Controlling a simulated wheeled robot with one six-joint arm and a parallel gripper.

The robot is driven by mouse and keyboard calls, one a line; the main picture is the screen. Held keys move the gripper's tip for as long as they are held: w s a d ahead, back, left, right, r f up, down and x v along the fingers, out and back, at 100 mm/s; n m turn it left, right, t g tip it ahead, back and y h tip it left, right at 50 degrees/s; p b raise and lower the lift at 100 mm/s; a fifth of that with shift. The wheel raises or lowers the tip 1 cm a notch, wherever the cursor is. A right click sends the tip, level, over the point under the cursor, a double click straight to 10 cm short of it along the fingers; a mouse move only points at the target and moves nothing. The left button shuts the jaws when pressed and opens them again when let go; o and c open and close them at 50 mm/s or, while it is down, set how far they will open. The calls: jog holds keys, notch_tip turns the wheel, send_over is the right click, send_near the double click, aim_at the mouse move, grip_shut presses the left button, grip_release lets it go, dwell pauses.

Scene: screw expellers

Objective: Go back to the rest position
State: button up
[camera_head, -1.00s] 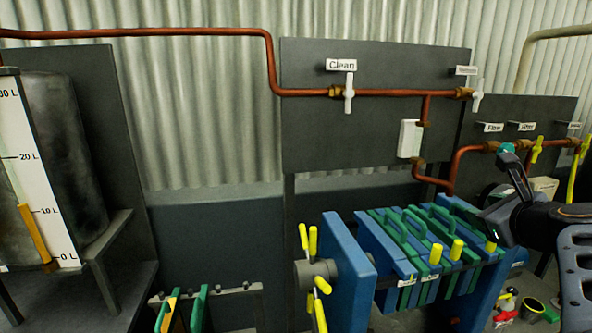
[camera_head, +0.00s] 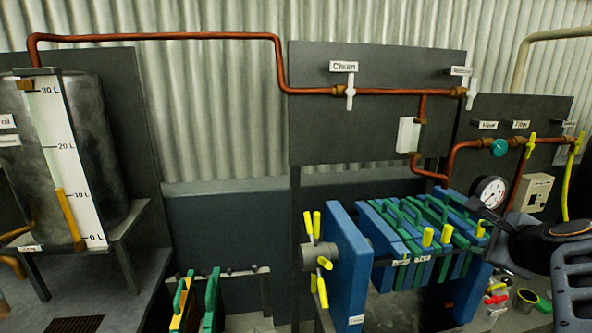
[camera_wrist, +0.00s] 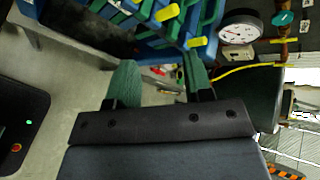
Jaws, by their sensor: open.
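My gripper (camera_wrist: 161,84) is open and empty in the wrist view, with its two green-padded fingers apart. In the head view my dark arm reaches in from the right edge. The gripper end there is partly hidden and overlaps the right end of the filter press. A round teal valve handle (camera_head: 499,147) sits on the copper pipe above it; it also shows in the wrist view (camera_wrist: 284,18). The gripper is apart from this handle.
A tank (camera_head: 90,145) stands at left. Open floor (camera_wrist: 60,65) lies left in the wrist view.

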jog(key=s+a+f+n+g+p, duration=0.2)
jog(key=s+a+f+n, duration=0.1)
jog(key=a+n, duration=0.4)
jog(key=s+a+f+n+g+p, duration=0.2)
jog(key=s+a+f+n+g, duration=0.1)
jog(key=a+f+n, duration=0.2)
jog(key=s+a+f+n+g+p, duration=0.2)
jog(key=s+a+f+n+g, duration=0.1)
jog(key=a+n, duration=0.6)
jog(key=s+f+n, duration=0.1)
jog(key=n, duration=0.2)
jog(key=shift+f+y, duration=0.4)
jog(key=shift+c, duration=0.4)
